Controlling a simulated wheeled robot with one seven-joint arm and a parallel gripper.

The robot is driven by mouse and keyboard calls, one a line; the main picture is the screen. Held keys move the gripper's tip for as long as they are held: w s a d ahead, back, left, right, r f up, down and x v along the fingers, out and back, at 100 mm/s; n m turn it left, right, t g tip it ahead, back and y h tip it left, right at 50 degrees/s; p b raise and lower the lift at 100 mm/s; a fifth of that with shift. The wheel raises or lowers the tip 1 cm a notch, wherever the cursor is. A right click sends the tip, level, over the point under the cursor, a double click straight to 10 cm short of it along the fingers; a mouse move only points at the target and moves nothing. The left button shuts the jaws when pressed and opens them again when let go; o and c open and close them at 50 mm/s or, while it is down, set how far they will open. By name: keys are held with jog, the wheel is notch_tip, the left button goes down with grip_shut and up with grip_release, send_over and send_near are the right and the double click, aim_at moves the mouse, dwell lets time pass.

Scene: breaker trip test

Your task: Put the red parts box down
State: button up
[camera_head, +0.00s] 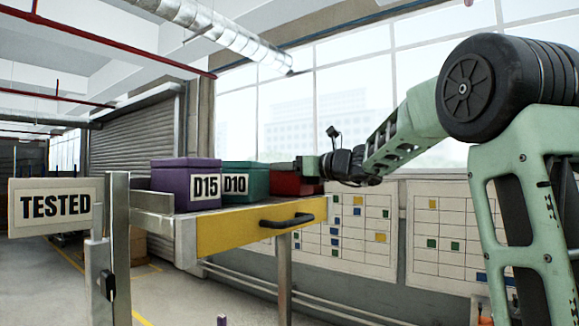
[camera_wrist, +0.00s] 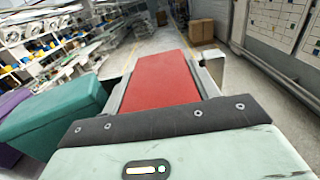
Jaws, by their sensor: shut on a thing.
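The red parts box (camera_head: 292,184) shows at the right end of the yellow-fronted shelf, partly hidden behind the teal box in the head view. In the wrist view the red box (camera_wrist: 160,82) lies between the two jaws of my gripper (camera_wrist: 163,78), its flat top showing. My gripper (camera_head: 298,165) is shut on the red box. The box's underside is hidden, so I cannot tell whether it touches the shelf.
A purple box (camera_head: 180,182) labelled D15 and a teal box (camera_head: 258,177) labelled D10 stand left of it. The yellow shelf front (camera_head: 240,230) has a black handle (camera_head: 287,221). A TESTED sign (camera_head: 55,206) stands left. Wall charts (camera_head: 345,230) hang behind.

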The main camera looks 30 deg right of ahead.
jog(key=shift+f, duration=0.15)
jog(key=o, duration=1.2)
jog(key=shift+r, duration=0.2)
jog(key=shift+s+d+f+b, duration=0.1)
jog(key=shift+s+f+b, duration=0.05)
jog(key=shift+s+b, duration=0.15)
jog(key=b+v, duration=0.5)
jog(key=v, duration=0.6)
jog(key=shift+s, duration=0.2)
